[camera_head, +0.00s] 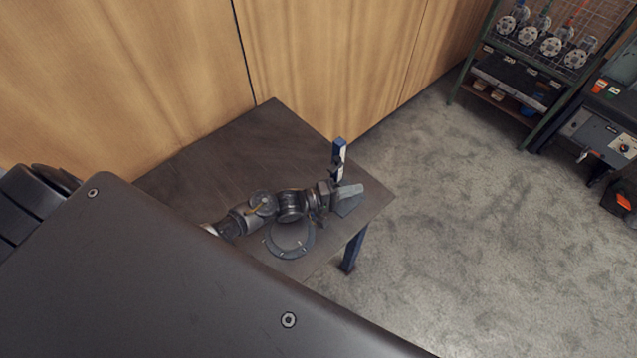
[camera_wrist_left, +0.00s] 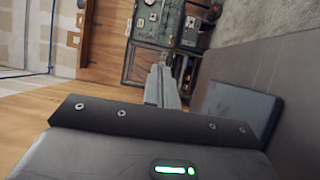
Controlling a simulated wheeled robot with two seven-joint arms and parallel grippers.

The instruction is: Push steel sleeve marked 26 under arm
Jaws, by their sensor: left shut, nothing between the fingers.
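My left gripper (camera_head: 356,189) is over the right part of the dark table (camera_head: 195,160). Its pale fingers are shut together with nothing between them, pointing right. In the left wrist view the shut fingers (camera_wrist_left: 160,82) point away from the camera. A blue upright post (camera_head: 339,158) with a white face stands just behind the gripper. A flat grey ring (camera_head: 291,253) shows in front of my forearm. I cannot make out a sleeve marked 26 or read any such number. My right gripper is not in view.
The table's right edge is close beyond the fingers, above a blue leg (camera_head: 352,250). A wooden wall (camera_head: 330,60) stands behind. A green rack (camera_head: 530,75) with several flanged parts is at the far right. Much of the table's left side is bare.

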